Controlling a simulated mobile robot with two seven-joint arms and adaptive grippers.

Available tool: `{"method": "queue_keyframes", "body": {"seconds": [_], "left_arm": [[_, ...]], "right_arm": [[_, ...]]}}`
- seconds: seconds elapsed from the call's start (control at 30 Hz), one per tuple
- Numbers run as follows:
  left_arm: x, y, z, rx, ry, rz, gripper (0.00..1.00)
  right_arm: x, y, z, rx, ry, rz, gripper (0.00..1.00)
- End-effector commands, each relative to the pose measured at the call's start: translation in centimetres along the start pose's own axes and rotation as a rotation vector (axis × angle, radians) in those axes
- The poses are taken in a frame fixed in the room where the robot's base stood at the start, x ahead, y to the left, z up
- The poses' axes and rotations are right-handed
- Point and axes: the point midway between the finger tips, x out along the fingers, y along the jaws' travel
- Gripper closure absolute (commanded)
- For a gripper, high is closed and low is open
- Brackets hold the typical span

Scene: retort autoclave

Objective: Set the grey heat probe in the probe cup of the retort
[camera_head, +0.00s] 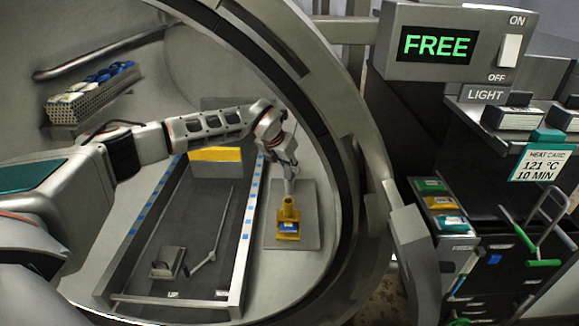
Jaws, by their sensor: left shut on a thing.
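My left arm reaches in from the left through the retort's round opening. Its gripper (289,170) points down and is shut on the slim grey heat probe (290,187), of which only a short part shows below the fingers. The yellow probe cup (288,212) stands on a grey plate (310,227) to the right of the rail bed. The probe is upright over the cup's mouth, and its lower end meets the mouth in the picture. I cannot tell how far it is inside. My right gripper is out of view.
The retort's thick door rim (331,150) curves close to the right of the cup. A rail bed (185,240) with a yellow bar (215,154) lies left. A loaded basket (90,103) is at the upper left. A FREE display (436,46) and heat card (541,163) are outside.

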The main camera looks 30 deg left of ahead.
Motion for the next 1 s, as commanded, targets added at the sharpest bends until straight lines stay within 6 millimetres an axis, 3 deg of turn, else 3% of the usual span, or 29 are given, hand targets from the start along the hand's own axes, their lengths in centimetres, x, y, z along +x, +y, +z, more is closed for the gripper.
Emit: {"method": "queue_keyframes", "body": {"seconds": [0.9,0.93,1.0], "left_arm": [[0.72,-0.01,-0.39,0.000,0.000,0.000,1.00],[0.71,-0.01,-0.39,0.000,0.000,0.000,0.75],[0.71,-0.01,-0.39,0.000,0.000,0.000,0.61]], "right_arm": [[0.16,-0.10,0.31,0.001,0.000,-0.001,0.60],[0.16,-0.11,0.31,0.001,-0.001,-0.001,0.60],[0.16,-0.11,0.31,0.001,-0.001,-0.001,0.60]]}}
